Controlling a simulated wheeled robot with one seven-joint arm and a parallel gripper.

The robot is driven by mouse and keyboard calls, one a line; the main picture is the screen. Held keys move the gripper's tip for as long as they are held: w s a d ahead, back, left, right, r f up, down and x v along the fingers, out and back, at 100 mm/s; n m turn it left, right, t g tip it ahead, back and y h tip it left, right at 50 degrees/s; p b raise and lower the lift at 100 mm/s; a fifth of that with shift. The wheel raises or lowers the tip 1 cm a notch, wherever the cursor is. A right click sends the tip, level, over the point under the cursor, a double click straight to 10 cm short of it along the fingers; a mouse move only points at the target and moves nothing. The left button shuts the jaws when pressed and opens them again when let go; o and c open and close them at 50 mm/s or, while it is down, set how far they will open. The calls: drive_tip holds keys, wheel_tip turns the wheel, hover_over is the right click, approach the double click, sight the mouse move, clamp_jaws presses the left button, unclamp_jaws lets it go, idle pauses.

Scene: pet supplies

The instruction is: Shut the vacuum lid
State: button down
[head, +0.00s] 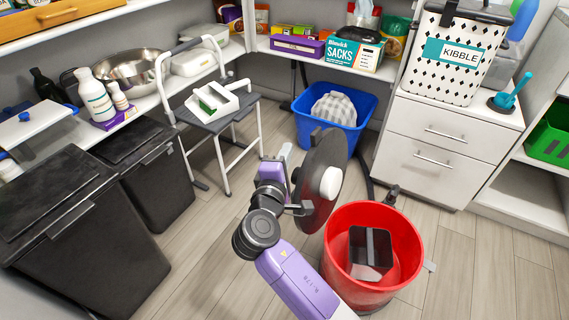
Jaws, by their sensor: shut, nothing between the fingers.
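The vacuum is an open red drum (372,215) on the floor at the lower right. Its round black lid (313,160) stands up on edge at the drum's left side, with a white round part (331,184) on its inner face. A dark box-shaped thing (371,251) is inside the drum. My gripper (286,152) is at the lid's left, on its outer side, and looks shut with nothing held. The lid partly hides it, so I cannot tell whether it touches the lid.
A grey-topped step stool (215,122) stands behind on the left, and a blue bin (345,96) behind the lid. Black bins (75,215) line the left. White drawers (435,145) stand behind the drum. Wooden floor is free at the lower right.

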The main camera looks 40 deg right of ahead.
drive_tip(key=d+b, duration=0.1)
drive_tip(key=d, duration=0.3)
drive_tip(key=shift+w+d+b, duration=0.15)
drive_tip(key=shift+d+b, duration=0.1)
drive_tip(key=shift+b, duration=0.05)
drive_tip(key=shift+s+d+r, duration=0.2)
drive_tip(key=shift+s, duration=0.45)
drive_tip(key=shift+s, duration=0.1)
